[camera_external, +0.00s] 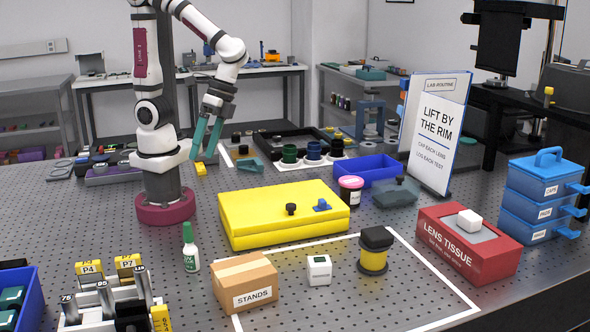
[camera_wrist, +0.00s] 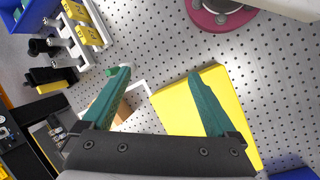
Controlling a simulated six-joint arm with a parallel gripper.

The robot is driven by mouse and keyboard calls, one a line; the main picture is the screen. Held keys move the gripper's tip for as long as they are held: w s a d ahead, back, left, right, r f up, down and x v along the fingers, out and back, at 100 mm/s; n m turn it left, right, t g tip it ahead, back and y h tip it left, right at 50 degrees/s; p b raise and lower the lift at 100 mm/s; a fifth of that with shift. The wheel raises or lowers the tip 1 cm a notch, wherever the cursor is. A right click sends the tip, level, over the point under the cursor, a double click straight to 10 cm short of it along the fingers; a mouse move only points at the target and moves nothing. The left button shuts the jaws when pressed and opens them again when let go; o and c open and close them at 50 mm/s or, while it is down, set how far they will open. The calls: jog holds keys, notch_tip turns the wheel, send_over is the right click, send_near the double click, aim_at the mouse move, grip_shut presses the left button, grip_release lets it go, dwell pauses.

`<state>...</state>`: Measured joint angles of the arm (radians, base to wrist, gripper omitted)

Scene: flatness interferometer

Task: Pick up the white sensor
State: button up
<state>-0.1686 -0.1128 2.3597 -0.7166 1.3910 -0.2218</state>
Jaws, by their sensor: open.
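The white sensor (camera_external: 319,270) is a small white cube with a dark face on top and a small green mark. It stands on the perforated table inside a white outlined area, between the cardboard STANDS box (camera_external: 245,281) and a yellow-and-black cylinder (camera_external: 374,251). I cannot make it out in the wrist view. My gripper (camera_external: 206,152) has teal fingers and is raised behind the yellow case, far from the sensor. In the wrist view my gripper (camera_wrist: 158,75) shows its fingers spread apart with nothing between them.
The yellow case (camera_external: 280,212) lies between my gripper and the sensor. A green-capped bottle (camera_external: 190,250) stands left of the STANDS box. A red LENS TISSUE box (camera_external: 468,245) and blue stacked boxes (camera_external: 542,200) stand right. The outlined area's front is clear.

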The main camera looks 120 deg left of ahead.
jog(key=w+d+f+n+h, duration=0.2)
jog(key=w+n+h, duration=0.2)
jog(key=w+n, duration=0.25)
jog(key=n+t+h, duration=0.3)
jog(key=n+t, duration=0.7)
jog(key=n, duration=0.7)
send_near(319, 257)
jog(key=shift+m, duration=0.25)
jog(key=x, duration=1.1)
jog(key=shift+a+f, duration=0.15)
grip_shut()
